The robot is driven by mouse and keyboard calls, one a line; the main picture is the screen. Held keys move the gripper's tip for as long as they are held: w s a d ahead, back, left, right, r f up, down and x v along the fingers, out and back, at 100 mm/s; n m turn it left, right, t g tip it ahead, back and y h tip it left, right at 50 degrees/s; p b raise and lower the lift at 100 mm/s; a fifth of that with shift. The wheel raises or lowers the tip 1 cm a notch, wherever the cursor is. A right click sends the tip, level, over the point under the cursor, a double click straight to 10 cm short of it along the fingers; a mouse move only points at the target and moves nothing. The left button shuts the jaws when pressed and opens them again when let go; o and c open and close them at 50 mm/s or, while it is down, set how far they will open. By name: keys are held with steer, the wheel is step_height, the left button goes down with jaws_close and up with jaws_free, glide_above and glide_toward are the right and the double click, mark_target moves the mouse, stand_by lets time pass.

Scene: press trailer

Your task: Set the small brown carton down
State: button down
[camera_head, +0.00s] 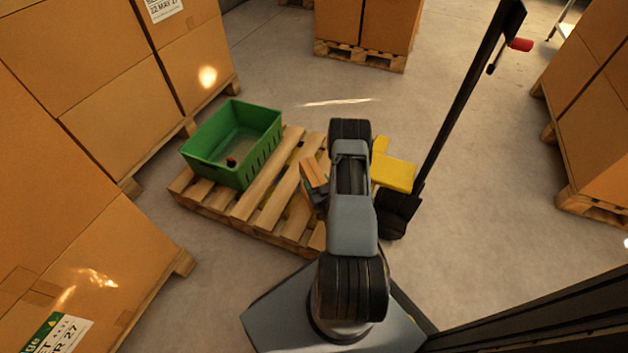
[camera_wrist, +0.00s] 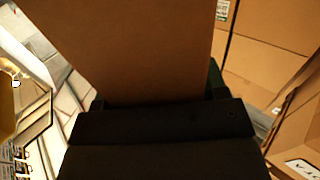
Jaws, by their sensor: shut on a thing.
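The small brown carton (camera_head: 314,174) is beside my arm in the head view, above the right part of the wooden pallet. It fills the upper middle of the wrist view (camera_wrist: 135,45), close to the camera. My gripper (camera_wrist: 155,102) is shut on the carton. In the head view my arm hides most of the gripper and part of the carton. I cannot tell whether the carton touches the pallet.
A wooden pallet (camera_head: 262,188) lies on the floor. A green crate (camera_head: 215,160) with a small dark object inside stands on its left part. A yellow pallet jack (camera_head: 395,172) is at right. Stacks of large cartons (camera_head: 110,100) stand at left, back and right. Bare floor (camera_head: 480,180) shows at right.

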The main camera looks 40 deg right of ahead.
steer(key=shift+f+b, duration=0.9)
steer(key=shift+f, duration=1.15)
steer(key=shift+c, duration=0.8)
jaws_free()
steer(key=p+v, duration=0.2)
steer(key=v, duration=0.5)
steer(key=shift+s, duration=0.25)
